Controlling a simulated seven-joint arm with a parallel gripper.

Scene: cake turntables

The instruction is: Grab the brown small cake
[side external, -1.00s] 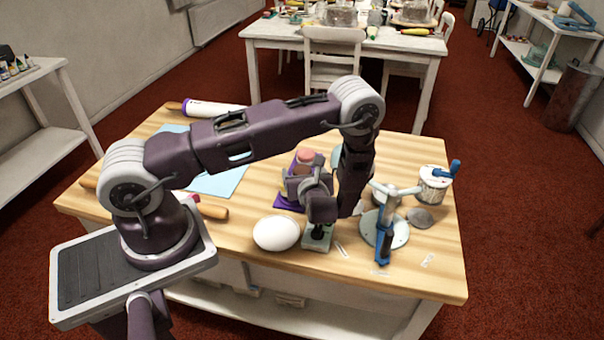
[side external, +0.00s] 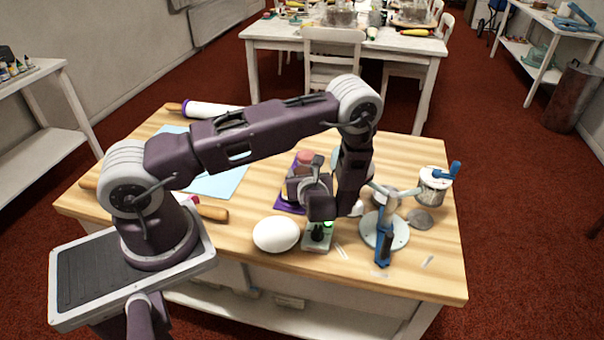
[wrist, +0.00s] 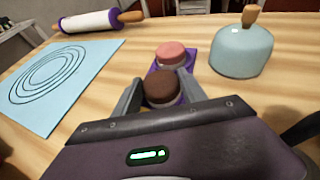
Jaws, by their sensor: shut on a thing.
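The brown small cake (wrist: 162,86) sits between the two fingers of my gripper (wrist: 160,90) in the wrist view, with a finger against each side. My gripper is shut on it. In the side external view my gripper (side external: 297,186) is over the purple mat (side external: 289,205), and my wrist hides most of the brown cake. A pink-topped small cake (wrist: 171,53) stands just beyond the brown one on the purple mat (wrist: 189,63); it also shows in the side external view (side external: 306,156).
A pale blue dome with a wooden knob (wrist: 241,50) stands right of the cakes. A blue mat with rings (wrist: 58,80) and a rolling pin (wrist: 90,21) lie left. A white egg-shaped object (side external: 276,233), a turntable (side external: 398,232) and a canister (side external: 432,187) stand around my wrist.

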